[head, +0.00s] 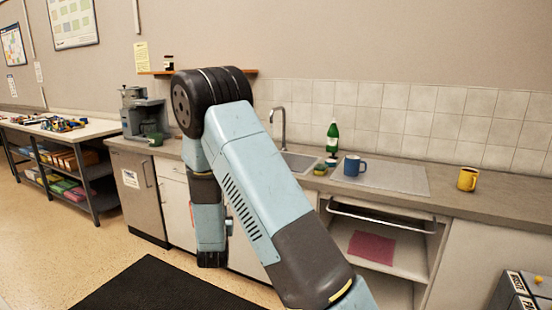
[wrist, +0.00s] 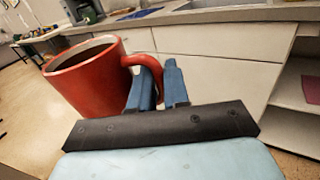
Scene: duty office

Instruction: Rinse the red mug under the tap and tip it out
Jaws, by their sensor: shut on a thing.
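The red mug (wrist: 88,80) is large at the left of the wrist view, tilted a little in the picture, its rim at the top. The inside of the mug is mostly hidden. In the head view my arm hides the mug, and my gripper cannot be made out. The tap (head: 282,122) stands behind the sink (head: 300,161) in the counter. My arm covers the sink's left part.
A blue mug (head: 351,166) stands on the drainer (head: 395,176), with a green bottle (head: 332,136) behind it. A yellow mug (head: 467,179) is further right. A coffee machine (head: 142,114) and green mug (head: 156,139) are left. An open shelf unit (head: 380,247) is below the counter.

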